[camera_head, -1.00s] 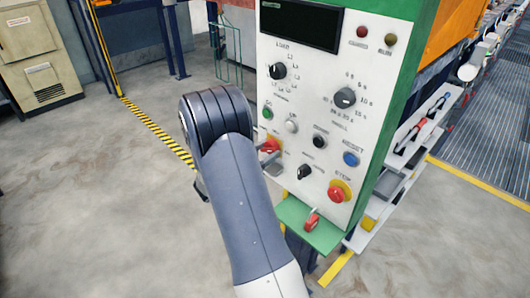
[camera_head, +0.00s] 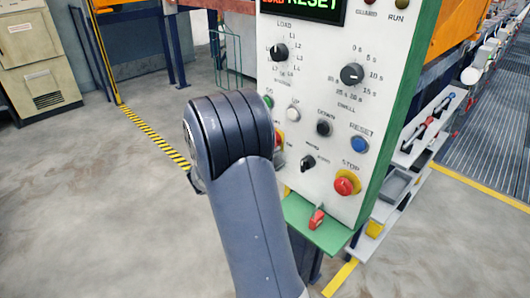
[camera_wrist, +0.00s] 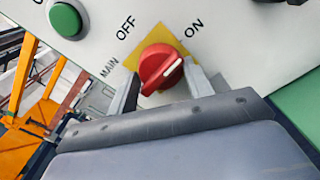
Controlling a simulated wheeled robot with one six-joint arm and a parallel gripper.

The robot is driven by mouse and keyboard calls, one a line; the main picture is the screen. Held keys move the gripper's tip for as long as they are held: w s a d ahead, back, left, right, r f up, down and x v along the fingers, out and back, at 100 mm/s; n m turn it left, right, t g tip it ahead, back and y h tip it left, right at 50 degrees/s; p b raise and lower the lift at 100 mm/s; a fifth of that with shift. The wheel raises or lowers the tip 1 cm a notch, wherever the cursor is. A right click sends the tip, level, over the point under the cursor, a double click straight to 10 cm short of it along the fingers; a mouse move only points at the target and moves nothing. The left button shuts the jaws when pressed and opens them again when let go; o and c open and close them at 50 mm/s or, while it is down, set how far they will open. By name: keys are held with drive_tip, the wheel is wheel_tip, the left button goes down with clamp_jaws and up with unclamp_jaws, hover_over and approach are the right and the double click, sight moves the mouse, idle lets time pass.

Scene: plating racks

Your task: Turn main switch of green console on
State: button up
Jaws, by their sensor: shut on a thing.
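The green console (camera_head: 400,110) has a white front panel, and its display (camera_head: 318,8) is lit with "RESET" in green. The main switch is a red rotary knob (camera_wrist: 160,67) on a yellow plate, between the OFF and ON labels in the wrist view. Its white mark points up and right, toward ON. In the head view the switch (camera_head: 279,138) is mostly hidden behind my arm. My gripper (camera_wrist: 163,80) is shut on the knob, one finger on each side of it.
Nearby on the panel are a green button (camera_wrist: 65,18), a blue reset button (camera_head: 359,145) and a red stop button (camera_head: 346,184). A small green ledge (camera_head: 322,236) with a red item juts out below. Shelves (camera_head: 408,160) stand at right; open floor lies left.

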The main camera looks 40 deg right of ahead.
drive_tip(key=shift+s+f+m+b, duration=0.15)
drive_tip(key=shift+m+b, duration=0.2)
drive_tip(key=shift+m, duration=0.05)
drive_tip(key=o, duration=0.9)
drive_tip(key=shift+a, duration=0.1)
drive_tip(key=a, duration=1)
drive_tip(key=shift+s+a, duration=0.25)
drive_tip(key=shift+s, duration=0.2)
drive_tip(key=shift+d, duration=0.1)
